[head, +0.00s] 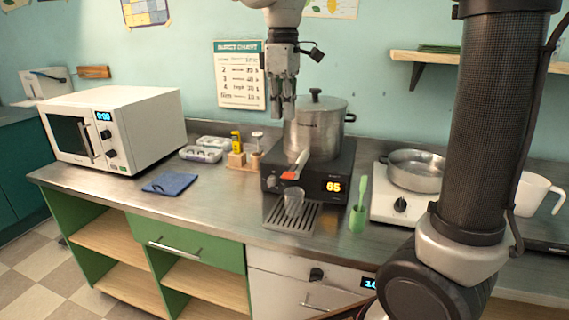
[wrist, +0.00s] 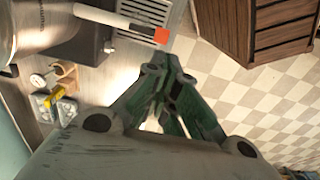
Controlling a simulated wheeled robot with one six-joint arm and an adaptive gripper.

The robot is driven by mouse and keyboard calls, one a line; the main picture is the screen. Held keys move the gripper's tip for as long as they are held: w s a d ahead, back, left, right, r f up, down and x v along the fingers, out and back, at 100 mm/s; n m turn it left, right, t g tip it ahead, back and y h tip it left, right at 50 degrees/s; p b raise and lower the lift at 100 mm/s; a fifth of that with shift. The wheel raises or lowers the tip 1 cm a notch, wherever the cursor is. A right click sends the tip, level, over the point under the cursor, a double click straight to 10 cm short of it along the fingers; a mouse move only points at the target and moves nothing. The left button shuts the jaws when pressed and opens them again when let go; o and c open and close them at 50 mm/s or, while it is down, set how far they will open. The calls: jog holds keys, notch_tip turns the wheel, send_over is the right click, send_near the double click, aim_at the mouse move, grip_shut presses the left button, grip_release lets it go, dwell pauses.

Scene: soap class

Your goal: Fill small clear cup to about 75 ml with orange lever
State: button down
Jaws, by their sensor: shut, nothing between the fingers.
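The small clear cup (head: 294,201) stands upright on the slotted drip tray (head: 277,217), below the orange-tipped lever (head: 296,168). I cannot tell whether liquid is in it. The lever belongs to a dark dispenser base (head: 338,172) whose display reads 65. A steel pot (head: 316,125) with a lid sits on that base. My gripper (head: 283,116) points down, above the lever and in front of the pot, shut and empty. In the wrist view, the closed fingers (wrist: 160,85) are near the orange lever tip (wrist: 161,36), apparently apart from it.
A white hot plate with a steel pan (head: 415,172) stands to the right, beside a green cup with a utensil (head: 357,217). A white microwave (head: 113,130) is at the left.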

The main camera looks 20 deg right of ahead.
aim_at(292, 171)
jog(key=shift+f, duration=0.1)
notch_tip(292, 171, down, 14)
jog(key=shift+r, duration=0.1)
dwell(0.4)
jog(key=shift+s, duration=0.1)
